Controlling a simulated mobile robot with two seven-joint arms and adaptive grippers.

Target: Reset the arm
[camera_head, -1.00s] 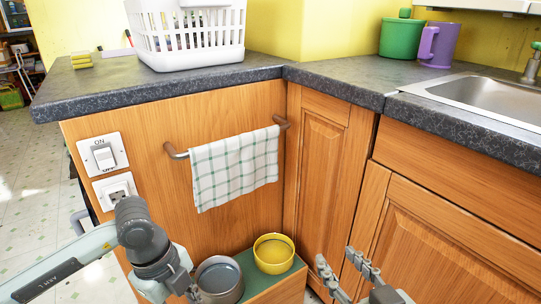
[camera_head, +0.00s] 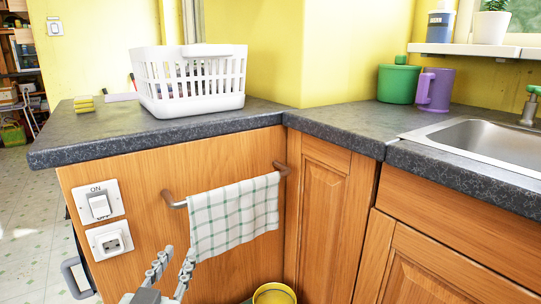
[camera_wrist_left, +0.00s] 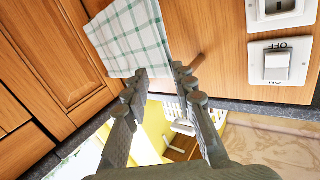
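My left gripper (camera_head: 173,262) is at the bottom of the head view, in front of the wooden panel and just left of the lower part of the checked towel (camera_head: 235,217). Its two fingers are apart with nothing between them. The left wrist view shows the same open gripper (camera_wrist_left: 160,74), with the towel (camera_wrist_left: 130,35) beyond its fingertips. The towel hangs over a rail (camera_head: 176,203) on the panel. My right gripper is out of view.
A switch (camera_head: 99,204) and a socket (camera_head: 111,241) are on the panel at left. A white basket (camera_head: 188,101) stands on the counter (camera_head: 110,137). A yellow bowl (camera_head: 274,295) shows at the bottom edge. A sink (camera_head: 490,138), green pot (camera_head: 398,84) and purple mug (camera_head: 436,92) are at right.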

